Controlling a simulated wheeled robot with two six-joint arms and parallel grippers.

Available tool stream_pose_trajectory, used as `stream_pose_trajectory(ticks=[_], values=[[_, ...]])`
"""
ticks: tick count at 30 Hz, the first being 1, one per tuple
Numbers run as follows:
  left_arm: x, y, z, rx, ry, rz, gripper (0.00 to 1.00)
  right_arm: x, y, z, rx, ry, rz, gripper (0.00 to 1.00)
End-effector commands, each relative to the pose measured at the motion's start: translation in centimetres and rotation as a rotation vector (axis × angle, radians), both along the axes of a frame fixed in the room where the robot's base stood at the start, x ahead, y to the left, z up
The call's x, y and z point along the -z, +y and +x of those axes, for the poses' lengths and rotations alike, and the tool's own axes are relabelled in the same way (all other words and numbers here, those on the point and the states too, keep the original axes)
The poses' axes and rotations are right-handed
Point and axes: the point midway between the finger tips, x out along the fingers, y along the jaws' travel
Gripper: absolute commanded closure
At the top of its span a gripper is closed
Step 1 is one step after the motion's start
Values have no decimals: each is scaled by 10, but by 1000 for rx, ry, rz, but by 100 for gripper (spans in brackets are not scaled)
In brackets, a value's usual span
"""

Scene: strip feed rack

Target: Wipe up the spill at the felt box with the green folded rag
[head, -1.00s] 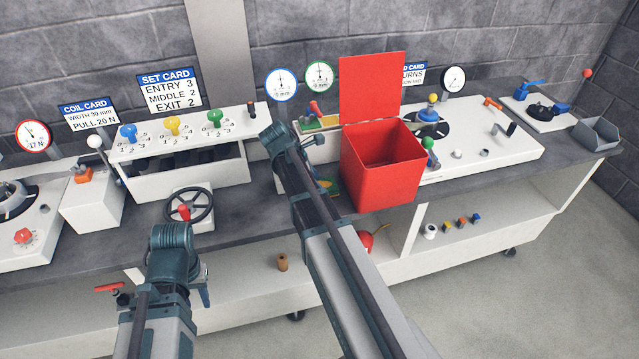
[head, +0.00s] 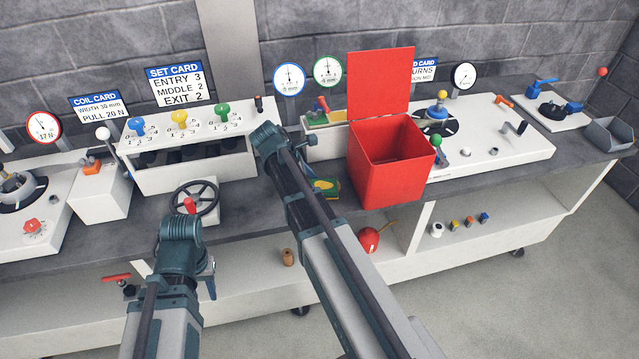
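A low white box with a yellow-green top and a red knob (head: 322,104), which looks like the felt box (head: 325,143), stands at the back, left of the red bin. A small green and yellow folded piece (head: 325,188), likely the rag, lies on the dark bench by the bin's left side, partly behind my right arm. I cannot make out the spill. My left gripper (head: 211,280) is mostly hidden below its wrist, in front of the handwheel; its fingers are unclear.
A red open-lidded bin (head: 388,172) stands on the bench right of my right arm. A black handwheel (head: 196,200) and a white unit with coloured knobs (head: 190,170) are at the left. A red oil can (head: 370,238) and a brown spool (head: 288,257) sit on the lower shelf.

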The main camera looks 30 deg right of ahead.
Motion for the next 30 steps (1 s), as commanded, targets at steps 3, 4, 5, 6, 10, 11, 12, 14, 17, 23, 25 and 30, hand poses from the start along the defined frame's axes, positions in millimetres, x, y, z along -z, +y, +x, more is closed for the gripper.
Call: stream_pose_trajectory(ticks=[3,4,5,6,10,11,12,14,17,23,25,30], values=[[-1,0,0,0,0,0,60,3,26,11,-38,-8,37,100],[-1,0,0,0,0,0,60,3,26,11,-38,-8,37,100],[-1,0,0,0,0,0,60,3,26,11,-38,-9,37,100],[-1,0,0,0,0,0,60,3,26,11,-38,-8,37,100],[-2,0,0,0,0,0,60,2,24,13,-38,-8,37,100],[-2,0,0,0,0,0,60,2,22,13,-38,-8,37,100],[-2,0,0,0,0,0,60,2,20,14,-38,-8,36,100],[-2,0,0,0,0,0,60,2,16,15,-37,-8,36,100],[-3,0,0,0,0,0,60,1,6,17,-35,-8,36,100],[-3,0,0,0,0,0,60,1,-12,20,-35,-10,37,100],[-3,0,0,0,0,0,60,1,-17,20,-34,-9,36,100],[-3,0,0,0,0,0,60,1,-21,17,-31,-8,34,100]])
